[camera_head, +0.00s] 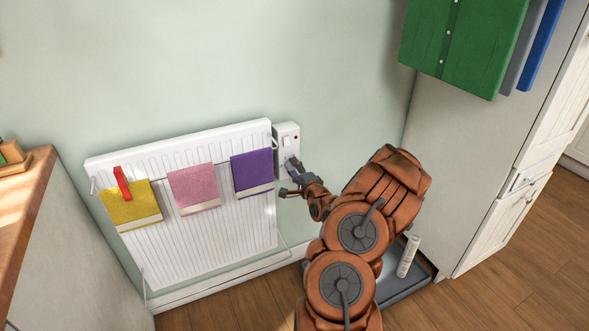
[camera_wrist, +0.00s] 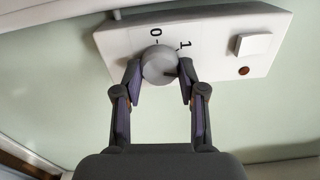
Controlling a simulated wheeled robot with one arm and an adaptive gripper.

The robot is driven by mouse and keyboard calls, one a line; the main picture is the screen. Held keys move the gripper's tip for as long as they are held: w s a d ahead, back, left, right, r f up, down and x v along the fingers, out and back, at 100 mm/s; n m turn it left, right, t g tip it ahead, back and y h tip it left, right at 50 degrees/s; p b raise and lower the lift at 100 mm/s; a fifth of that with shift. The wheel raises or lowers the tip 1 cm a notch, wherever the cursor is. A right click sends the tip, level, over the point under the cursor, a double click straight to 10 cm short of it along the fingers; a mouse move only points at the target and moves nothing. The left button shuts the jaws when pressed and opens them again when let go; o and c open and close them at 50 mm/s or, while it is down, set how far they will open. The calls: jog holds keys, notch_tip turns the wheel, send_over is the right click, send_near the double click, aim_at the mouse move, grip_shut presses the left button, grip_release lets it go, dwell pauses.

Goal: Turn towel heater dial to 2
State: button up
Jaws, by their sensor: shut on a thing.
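The towel heater (camera_head: 225,232) is a white ribbed panel low on the wall. Its white control box (camera_head: 287,138) is at its right end; the box also shows in the wrist view (camera_wrist: 211,29). The round grey dial (camera_wrist: 159,65) sits on the box's face, with the marks 0 and 1 beside it; no 2 is visible. A dark pointer mark on the dial lies near the 1 side. My gripper (camera_wrist: 159,70) is shut on the dial, one finger on each side. In the head view my gripper (camera_head: 288,178) is at the box's lower part and hides the dial.
Yellow (camera_head: 131,205), pink (camera_head: 194,188) and purple (camera_head: 252,172) towels hang on the heater. A red clip (camera_head: 122,182) is on the yellow one. A square button (camera_wrist: 229,45) and red light (camera_wrist: 244,71) are near the dial. A grey cabinet side (camera_head: 455,150) stands right.

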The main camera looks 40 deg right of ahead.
jog(key=shift+m, duration=1.1)
jog(key=o, duration=1.1)
jog(key=shift+o, duration=0.2)
jog(key=shift+s, duration=0.1)
jog(key=v, duration=1.1)
jog(key=shift+s+a, duration=0.2)
jog(key=shift+s, duration=0.15)
